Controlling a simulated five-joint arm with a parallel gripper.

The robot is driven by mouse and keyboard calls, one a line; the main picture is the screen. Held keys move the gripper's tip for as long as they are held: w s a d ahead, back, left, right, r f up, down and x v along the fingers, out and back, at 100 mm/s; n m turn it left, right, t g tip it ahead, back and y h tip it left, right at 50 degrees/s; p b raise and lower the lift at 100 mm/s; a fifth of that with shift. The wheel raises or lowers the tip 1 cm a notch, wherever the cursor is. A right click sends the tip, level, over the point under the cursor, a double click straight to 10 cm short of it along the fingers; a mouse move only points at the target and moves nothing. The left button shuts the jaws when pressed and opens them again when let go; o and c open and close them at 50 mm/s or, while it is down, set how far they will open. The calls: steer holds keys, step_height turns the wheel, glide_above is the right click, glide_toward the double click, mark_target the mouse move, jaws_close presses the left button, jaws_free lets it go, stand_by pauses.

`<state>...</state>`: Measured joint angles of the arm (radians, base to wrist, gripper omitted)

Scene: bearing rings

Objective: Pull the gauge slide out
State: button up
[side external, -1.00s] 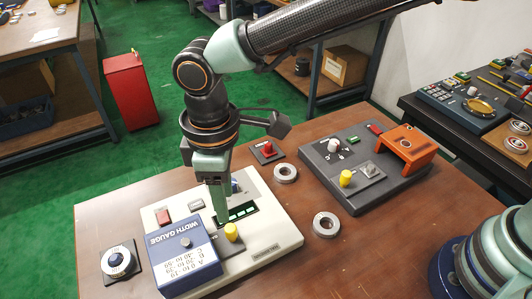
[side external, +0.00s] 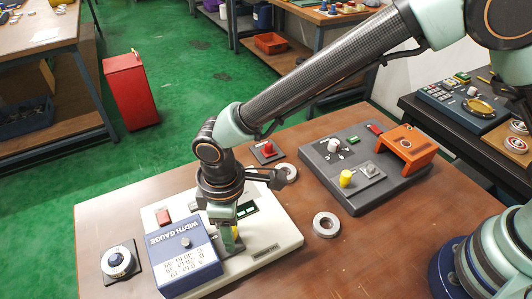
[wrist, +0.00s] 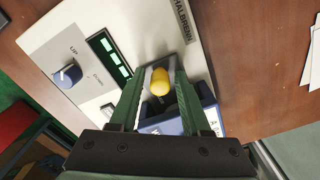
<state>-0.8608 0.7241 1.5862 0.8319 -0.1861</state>
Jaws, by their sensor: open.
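The blue width gauge box (side external: 184,262) sits on the cream panel (side external: 275,240) in the side view. Its near edge also shows in the wrist view (wrist: 206,108). A yellow knob (wrist: 160,84) on a grey plate beside the box appears to be the slide's handle. In the side view the knob (side external: 236,232) is mostly hidden by my gripper (side external: 229,243). In the wrist view my open gripper (wrist: 163,78) has one green finger on each side of the knob. I cannot tell whether either finger touches it.
A grey panel (side external: 325,165) with another yellow knob (side external: 346,178) and an orange bracket (side external: 405,148) stands to the right. Metal rings (side external: 326,225) lie on the brown table.

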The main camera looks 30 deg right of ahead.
jaws_close()
steer(key=shift+w+d+r, duration=0.1)
steer(key=shift+d, duration=5.75)
jaws_free()
